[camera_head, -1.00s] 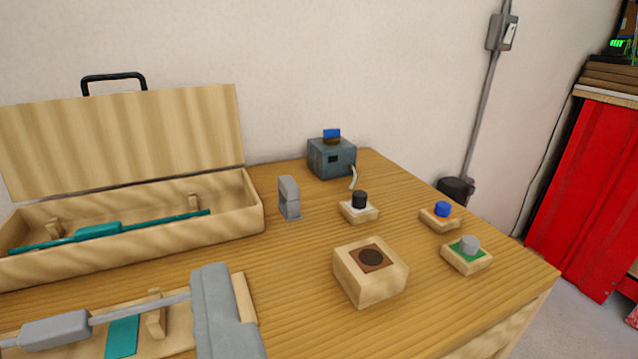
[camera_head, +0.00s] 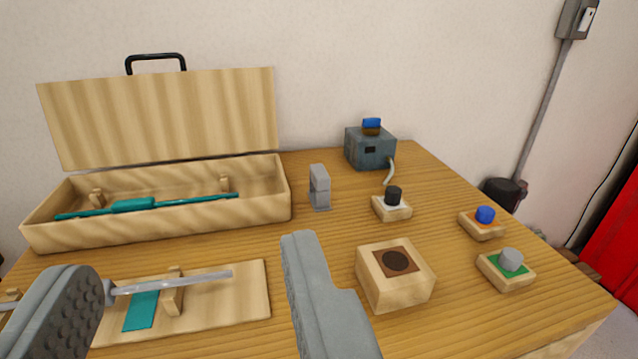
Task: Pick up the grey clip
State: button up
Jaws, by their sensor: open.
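A small upright grey piece with a notch in its side, which looks like the grey clip (camera_head: 319,188), stands on the table just right of the open wooden case. My gripper (camera_head: 192,258) is open, with one grey finger at the lower left and the other at the lower middle. Nothing is held between the fingers. The clip stands beyond the right finger and apart from it. A grey rod (camera_head: 205,277) rests on a wooden stand between the fingers in the picture.
The open case (camera_head: 265,207) holds a teal rod (camera_head: 133,205). A wooden block with a dark round inset (camera_head: 385,280) stands right of the right finger. A blue-grey box (camera_head: 370,150) and small knobs, black (camera_head: 393,196), blue (camera_head: 485,214) and grey (camera_head: 511,259), stand right.

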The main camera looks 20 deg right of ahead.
jog(key=g, duration=1.3)
send_over(320, 171)
jog(key=s, duration=0.5)
notch_tip(320, 171, down, 6)
jog(key=x, duration=1.7)
jog(key=shift+s+f, duration=0.1)
jog(key=shift+s, duration=0.05)
jog(key=c, duration=1)
jog(key=shift+c, duration=0.2)
notch_tip(320, 171, up, 10)
jog(key=shift+r, duration=0.1)
